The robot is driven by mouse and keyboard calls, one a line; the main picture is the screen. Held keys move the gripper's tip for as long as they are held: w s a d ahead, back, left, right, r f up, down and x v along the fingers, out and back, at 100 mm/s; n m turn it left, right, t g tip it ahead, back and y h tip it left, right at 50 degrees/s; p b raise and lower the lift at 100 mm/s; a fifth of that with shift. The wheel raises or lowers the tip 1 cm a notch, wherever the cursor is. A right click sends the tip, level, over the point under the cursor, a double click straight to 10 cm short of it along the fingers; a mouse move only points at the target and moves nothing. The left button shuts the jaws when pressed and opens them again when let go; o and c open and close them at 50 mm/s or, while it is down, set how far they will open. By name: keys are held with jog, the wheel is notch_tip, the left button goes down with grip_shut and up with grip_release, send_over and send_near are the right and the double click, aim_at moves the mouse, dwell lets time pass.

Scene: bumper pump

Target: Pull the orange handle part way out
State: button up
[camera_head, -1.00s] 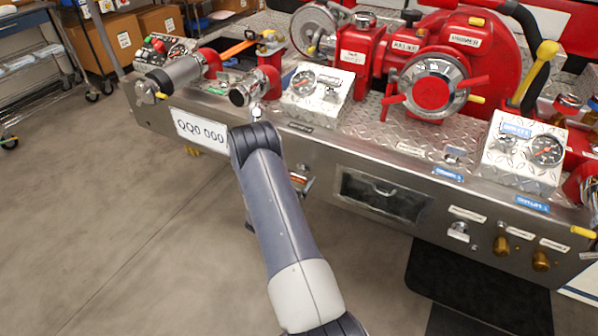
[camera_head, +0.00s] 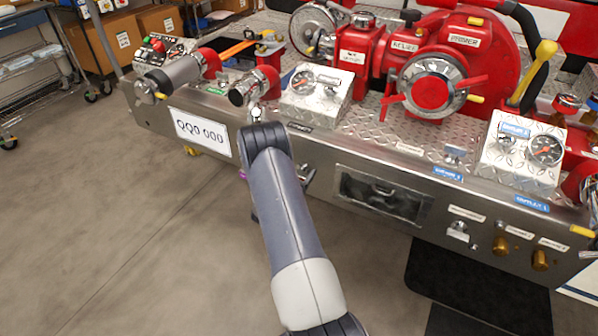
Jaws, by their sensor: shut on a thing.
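My arm reaches up from the bottom to the front panel of the steel bumper, and its dark wrist (camera_head: 263,138) hides most of my gripper. A small metallic part of my gripper (camera_head: 305,176) shows just right of the arm, close to the panel below a small dark label.
The steel bumper (camera_head: 150,117) carries red pump parts (camera_head: 433,82) and a gauge box (camera_head: 315,92) close above my wrist. A number plate (camera_head: 200,133) is left of the arm and a recessed panel window (camera_head: 383,194) right of it.

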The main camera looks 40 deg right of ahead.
jog(key=c, duration=0.6)
jog(key=shift+b+v, duration=0.55)
jog(key=shift+v, duration=0.95)
jog(key=o, duration=1.4)
jog(key=shift+c, duration=0.2)
jog(key=v, duration=1.1)
jog(key=shift+w+d, duration=0.1)
jog(key=shift+d, duration=0.1)
